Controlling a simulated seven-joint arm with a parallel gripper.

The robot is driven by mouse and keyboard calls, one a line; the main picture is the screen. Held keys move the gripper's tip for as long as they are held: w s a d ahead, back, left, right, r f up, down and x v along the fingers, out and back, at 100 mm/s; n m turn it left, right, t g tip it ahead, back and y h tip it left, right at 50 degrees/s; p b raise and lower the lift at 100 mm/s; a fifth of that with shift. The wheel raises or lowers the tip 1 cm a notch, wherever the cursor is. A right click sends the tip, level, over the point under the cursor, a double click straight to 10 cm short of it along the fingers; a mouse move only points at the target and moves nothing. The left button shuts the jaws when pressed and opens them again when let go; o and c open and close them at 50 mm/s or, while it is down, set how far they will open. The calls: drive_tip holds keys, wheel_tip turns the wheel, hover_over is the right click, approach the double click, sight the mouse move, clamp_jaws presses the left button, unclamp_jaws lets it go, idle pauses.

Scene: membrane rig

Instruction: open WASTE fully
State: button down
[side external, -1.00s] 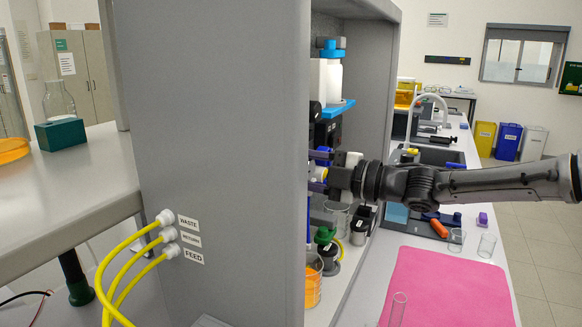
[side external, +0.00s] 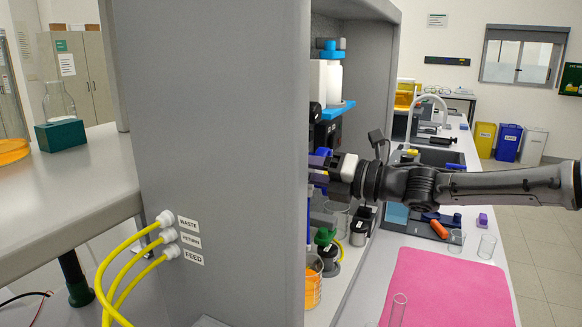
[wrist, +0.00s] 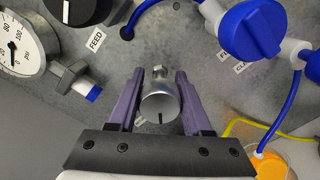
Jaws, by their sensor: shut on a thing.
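My gripper (wrist: 160,100) has its two purple fingers shut on a silver cylindrical knob (wrist: 160,104) with a dark mark on its face, on the grey panel in the wrist view. In the side view my gripper (side external: 325,168) reaches into the grey cabinet, and the cabinet wall hides the knob. A WASTE label (side external: 188,223) sits on the outer side wall above the RETURN and FEED labels, beside yellow tubes.
A blue knob (wrist: 254,28) with a blue tube is at upper right in the wrist view. A gauge (wrist: 22,45) and a blue-tipped fitting (wrist: 78,82) are at left. An orange-filled vessel (wrist: 270,165) is at lower right. A pink mat (side external: 440,285) lies on the bench.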

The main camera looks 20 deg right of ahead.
drive_tip(key=n, duration=0.4)
drive_tip(key=shift+n, duration=0.3)
drive_tip(key=shift+a+n, duration=0.1)
drive_tip(key=shift+n, duration=1.9)
drive_tip(key=shift+c, duration=1.7)
unclamp_jaws()
drive_tip(key=shift+s, duration=0.1)
drive_tip(key=v, duration=1.3)
drive_tip(key=shift+s+d, duration=0.25)
drive_tip(key=shift+d, duration=0.05)
